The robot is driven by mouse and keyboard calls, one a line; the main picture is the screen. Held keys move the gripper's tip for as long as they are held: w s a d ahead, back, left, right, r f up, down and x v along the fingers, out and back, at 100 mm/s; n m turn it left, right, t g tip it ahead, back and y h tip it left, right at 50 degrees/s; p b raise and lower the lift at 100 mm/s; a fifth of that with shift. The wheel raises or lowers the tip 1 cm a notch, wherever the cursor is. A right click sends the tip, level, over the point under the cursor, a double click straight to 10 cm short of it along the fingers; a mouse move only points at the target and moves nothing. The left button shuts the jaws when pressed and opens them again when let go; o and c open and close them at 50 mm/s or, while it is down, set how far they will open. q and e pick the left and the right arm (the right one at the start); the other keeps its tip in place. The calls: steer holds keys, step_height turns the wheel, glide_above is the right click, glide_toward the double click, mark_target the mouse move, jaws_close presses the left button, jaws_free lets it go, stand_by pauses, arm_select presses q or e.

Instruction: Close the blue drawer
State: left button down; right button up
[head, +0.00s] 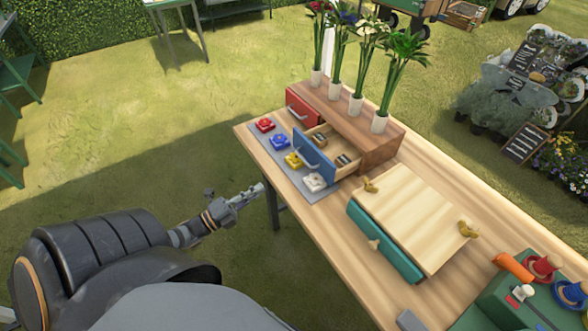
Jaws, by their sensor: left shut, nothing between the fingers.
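The blue drawer (315,161) stands pulled out of the wooden drawer box (373,146) on the table. Its inside shows, with small items in it, and a light handle (308,164) is on its front. The red drawer (303,108) beside it, further back, appears closed or nearly so. My left gripper (258,189) is shut and empty. It is off the table's left edge, left of and below the blue drawer in the picture, apart from it. My right gripper is not in view.
Red, blue, yellow and white flower-like blocks (281,142) sit on a grey strip before the drawers. Vases with flowers (380,121) stand on the box. A teal-fronted wooden box (385,241) and a green case (502,305) stand nearer. Grass lies left of the table.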

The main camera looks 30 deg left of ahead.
mark_target(303, 160)
arm_select(q)
steer(key=x, duration=1.3)
steer(key=shift+a+f, duration=0.1)
steer(key=shift+w+d, duration=0.2)
steer(key=shift+w, duration=0.25)
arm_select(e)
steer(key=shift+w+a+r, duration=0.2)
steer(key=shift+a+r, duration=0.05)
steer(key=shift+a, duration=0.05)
